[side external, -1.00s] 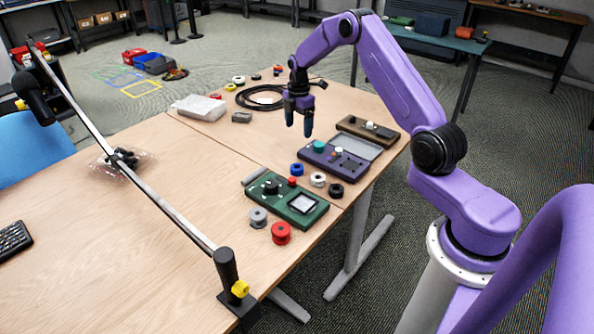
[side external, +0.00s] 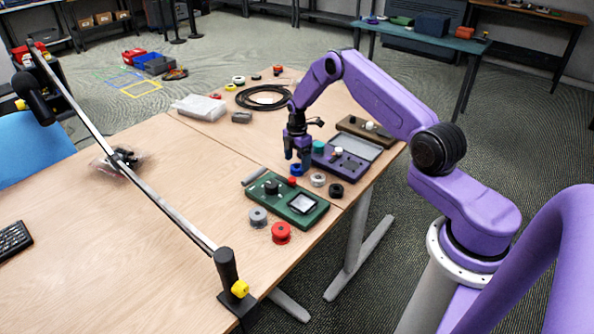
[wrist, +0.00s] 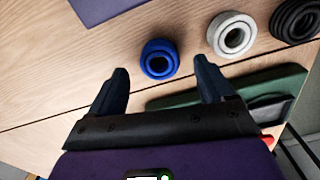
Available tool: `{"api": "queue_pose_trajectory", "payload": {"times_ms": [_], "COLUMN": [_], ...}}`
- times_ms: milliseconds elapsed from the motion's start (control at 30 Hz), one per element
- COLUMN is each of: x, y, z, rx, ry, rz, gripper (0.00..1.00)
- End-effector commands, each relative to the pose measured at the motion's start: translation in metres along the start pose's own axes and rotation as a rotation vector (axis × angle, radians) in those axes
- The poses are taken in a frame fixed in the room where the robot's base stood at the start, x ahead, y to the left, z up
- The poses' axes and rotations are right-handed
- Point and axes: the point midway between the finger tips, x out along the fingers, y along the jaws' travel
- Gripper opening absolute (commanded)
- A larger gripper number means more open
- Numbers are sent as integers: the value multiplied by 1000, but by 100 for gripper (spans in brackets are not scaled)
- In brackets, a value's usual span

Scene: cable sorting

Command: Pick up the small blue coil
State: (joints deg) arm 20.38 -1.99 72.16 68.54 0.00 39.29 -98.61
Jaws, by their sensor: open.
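The small blue coil (side external: 296,169) stands on the wooden table between the green box and the purple box. In the wrist view the blue coil (wrist: 159,59) is a ring with a dark centre, lying ahead of the space between the two fingertips. My gripper (side external: 297,161) is open and just above the coil in the side view, partly covering it. In the wrist view my gripper (wrist: 163,75) has both dark fingers spread apart with nothing held. I cannot tell whether the fingertips reach down beside the coil.
A white coil (wrist: 232,36) and a black coil (wrist: 296,18) lie right of the blue coil. A small red piece (side external: 292,181) is close by. The green box (side external: 287,199) and the purple box (side external: 341,157) flank the coil. Bare table lies to the left.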

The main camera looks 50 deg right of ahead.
Motion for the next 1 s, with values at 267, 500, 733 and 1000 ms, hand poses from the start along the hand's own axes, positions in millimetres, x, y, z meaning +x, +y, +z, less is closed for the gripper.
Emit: {"api": "queue_pose_trajectory", "payload": {"times_ms": [267,500,733,1000], "x": [25,26,26,25], "y": [1,1,1,1], "z": [0,0,0,0], "rx": [0,0,0,0], "ry": [0,0,0,0], "rz": [0,1,0,1], "gripper": [81,81,19,19]}}
